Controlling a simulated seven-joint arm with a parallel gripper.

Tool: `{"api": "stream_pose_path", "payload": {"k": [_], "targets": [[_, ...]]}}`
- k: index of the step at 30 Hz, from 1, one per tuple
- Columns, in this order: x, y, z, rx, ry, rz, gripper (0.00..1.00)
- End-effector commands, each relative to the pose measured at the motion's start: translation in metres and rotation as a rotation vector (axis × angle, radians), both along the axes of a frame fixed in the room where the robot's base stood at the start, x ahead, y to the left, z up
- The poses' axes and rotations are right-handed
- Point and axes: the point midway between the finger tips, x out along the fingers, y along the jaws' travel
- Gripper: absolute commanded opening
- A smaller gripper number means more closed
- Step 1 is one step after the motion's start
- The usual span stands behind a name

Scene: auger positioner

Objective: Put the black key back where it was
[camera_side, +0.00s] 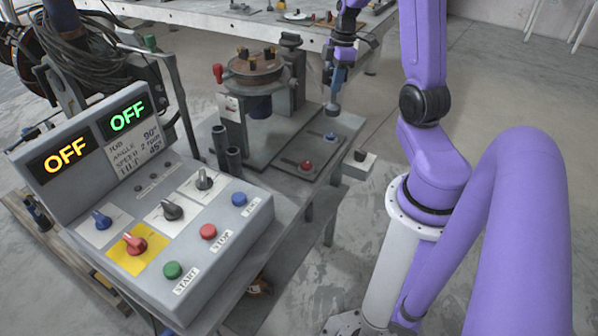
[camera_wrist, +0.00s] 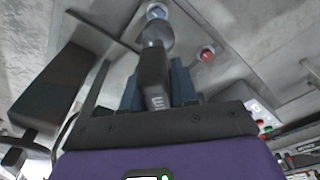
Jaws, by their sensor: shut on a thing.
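My gripper (camera_side: 338,78) is at the back right of the machine bench, above its grey plate. Its jaws are shut on a dark, narrow piece with a rounded grey lower end (camera_side: 332,108). In the wrist view this held piece (camera_wrist: 157,38) points toward a blue button, between bluish fingers (camera_wrist: 155,92). I cannot tell whether the held piece is the black key.
A red button (camera_side: 306,165) and a blue button (camera_side: 333,137) sit on the plate. A control console (camera_side: 190,235) with knobs and buttons stands at front left, both displays reading OFF. A round turntable (camera_side: 256,68) and red-handled lever (camera_side: 218,73) are left of my gripper.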

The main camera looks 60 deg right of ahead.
Motion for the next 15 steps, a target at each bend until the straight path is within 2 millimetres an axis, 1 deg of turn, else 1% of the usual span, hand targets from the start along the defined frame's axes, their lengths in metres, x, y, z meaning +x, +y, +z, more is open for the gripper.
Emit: {"api": "stream_pose_path", "payload": {"k": [1,7,10,15], "targets": [[0.002,-0.001,0.017,-0.008,-0.010,0.000,0.00],[0.002,-0.001,0.083,-0.009,-0.010,0.001,0.00],[0.001,-0.001,0.108,-0.007,-0.008,0.000,0.00],[0.001,-0.001,0.138,-0.005,-0.005,-0.001,0.00]]}}
